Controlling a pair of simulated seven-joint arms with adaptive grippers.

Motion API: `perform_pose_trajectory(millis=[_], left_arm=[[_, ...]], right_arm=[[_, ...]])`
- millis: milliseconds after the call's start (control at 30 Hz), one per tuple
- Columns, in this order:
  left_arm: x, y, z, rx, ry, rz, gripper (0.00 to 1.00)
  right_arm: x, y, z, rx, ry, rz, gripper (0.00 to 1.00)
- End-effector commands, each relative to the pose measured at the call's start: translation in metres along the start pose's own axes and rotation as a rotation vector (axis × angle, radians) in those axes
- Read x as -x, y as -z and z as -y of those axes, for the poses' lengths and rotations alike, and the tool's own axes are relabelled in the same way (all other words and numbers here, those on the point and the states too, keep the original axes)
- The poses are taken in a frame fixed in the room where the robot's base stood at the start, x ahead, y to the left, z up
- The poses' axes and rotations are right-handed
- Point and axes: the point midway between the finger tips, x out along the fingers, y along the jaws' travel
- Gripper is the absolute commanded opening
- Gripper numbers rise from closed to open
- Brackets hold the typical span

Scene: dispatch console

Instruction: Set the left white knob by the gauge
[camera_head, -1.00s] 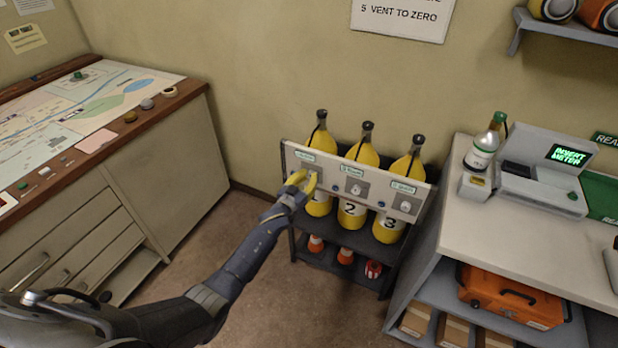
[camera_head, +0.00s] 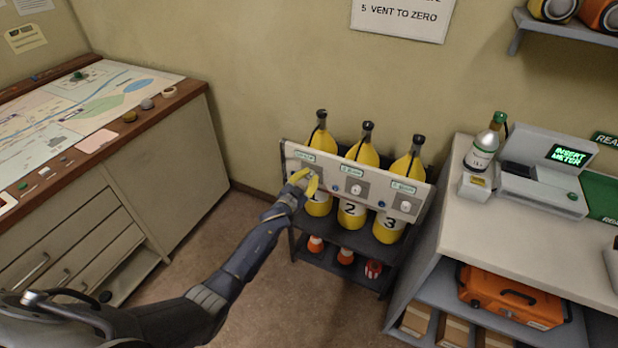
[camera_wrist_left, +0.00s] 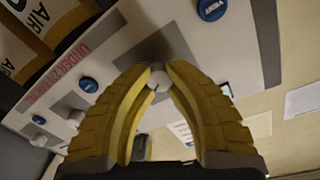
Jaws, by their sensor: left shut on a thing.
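My left gripper (camera_head: 306,182) is at the left end of the white panel (camera_head: 330,178), in front of the yellow bottles. The left wrist view shows its yellow fingers (camera_wrist_left: 160,82) shut on the left white knob (camera_wrist_left: 159,80), with a dark mark on the knob's face. In the head view the fingers hide this knob. The middle knob (camera_head: 356,189) and the right knob (camera_head: 405,206) show free on the panel. The gauge's reading cannot be made out. My right gripper is not in view.
A counter (camera_head: 540,238) with a meter (camera_head: 545,170) stands at the right. A map table (camera_head: 110,140) is at the left. Blue vent buttons (camera_wrist_left: 211,9) sit near the knobs.

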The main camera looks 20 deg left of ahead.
Motion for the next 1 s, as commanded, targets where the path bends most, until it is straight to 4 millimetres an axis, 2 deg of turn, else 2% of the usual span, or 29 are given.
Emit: perform_pose_trajectory(millis=[33, 433, 467, 733, 1000], left_arm=[[-0.0032, 0.0077, 0.0044, -0.003, 0.006, -0.014, 0.0], [-0.0036, 0.0088, 0.0046, -0.007, 0.006, -0.016, 0.0], [-0.0037, 0.009, 0.0046, -0.007, 0.006, -0.016, 0.18], [-0.0021, 0.0049, 0.0025, -0.007, 0.003, -0.009, 0.49], [-0.0002, 0.0024, 0.0011, -0.008, 0.002, -0.004, 0.49]], right_arm=[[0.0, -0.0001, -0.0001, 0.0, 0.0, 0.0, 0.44], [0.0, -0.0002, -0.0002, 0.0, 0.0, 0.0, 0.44], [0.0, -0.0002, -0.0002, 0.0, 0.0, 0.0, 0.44], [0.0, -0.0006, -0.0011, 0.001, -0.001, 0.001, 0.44], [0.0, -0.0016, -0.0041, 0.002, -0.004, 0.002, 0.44]])
